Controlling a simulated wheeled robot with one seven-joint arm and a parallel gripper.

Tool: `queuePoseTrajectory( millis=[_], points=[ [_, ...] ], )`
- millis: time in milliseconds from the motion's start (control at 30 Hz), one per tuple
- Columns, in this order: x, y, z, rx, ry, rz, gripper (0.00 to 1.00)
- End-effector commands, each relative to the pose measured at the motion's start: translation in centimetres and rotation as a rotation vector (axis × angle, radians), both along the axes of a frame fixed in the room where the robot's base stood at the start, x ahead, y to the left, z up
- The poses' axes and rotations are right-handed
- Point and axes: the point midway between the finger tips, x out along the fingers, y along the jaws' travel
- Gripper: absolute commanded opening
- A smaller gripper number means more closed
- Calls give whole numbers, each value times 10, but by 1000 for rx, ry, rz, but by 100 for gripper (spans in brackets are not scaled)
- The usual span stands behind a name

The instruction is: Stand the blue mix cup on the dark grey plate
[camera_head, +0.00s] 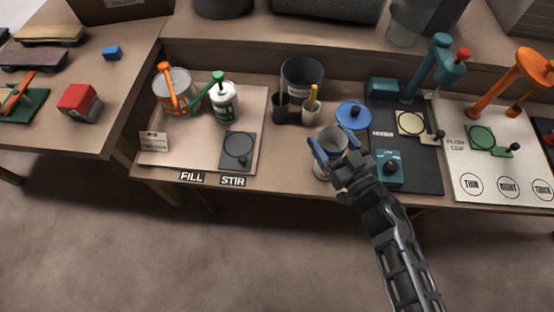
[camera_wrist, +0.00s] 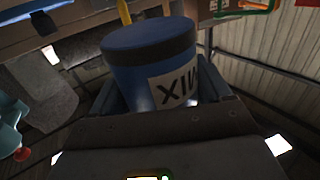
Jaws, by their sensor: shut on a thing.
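My gripper (camera_head: 342,152) is shut on the blue mix cup, which shows between its fingers in the head view (camera_head: 332,138). In the wrist view the cup (camera_wrist: 150,65) is blue with a dark band and a white MIX label, upside down in that picture. The head view looks into the cup's open top, so it is roughly upright. The cup is over the bench's front part, right of the dark grey plate (camera_head: 231,162) and apart from it. The gripper hides part of the cup.
An orange-handled can (camera_head: 172,98) and a white bottle with a green handle (camera_head: 226,112) stand behind the plate. A dark bucket (camera_head: 302,75), small cups (camera_head: 311,112) and a blue lid (camera_head: 352,115) stand behind the gripper. A dark board (camera_head: 423,180) with teal equipment is at right.

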Motion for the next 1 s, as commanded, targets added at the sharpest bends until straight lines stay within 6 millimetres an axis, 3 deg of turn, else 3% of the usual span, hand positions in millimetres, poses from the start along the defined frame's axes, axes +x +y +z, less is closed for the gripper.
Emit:
queuePoseTrajectory(
  millis=[467, 1000],
  points=[
    [1, 9, -6, 1, 0, 4, 46],
    [5, 108, -68, 3, 1, 3, 46]
  ],
)
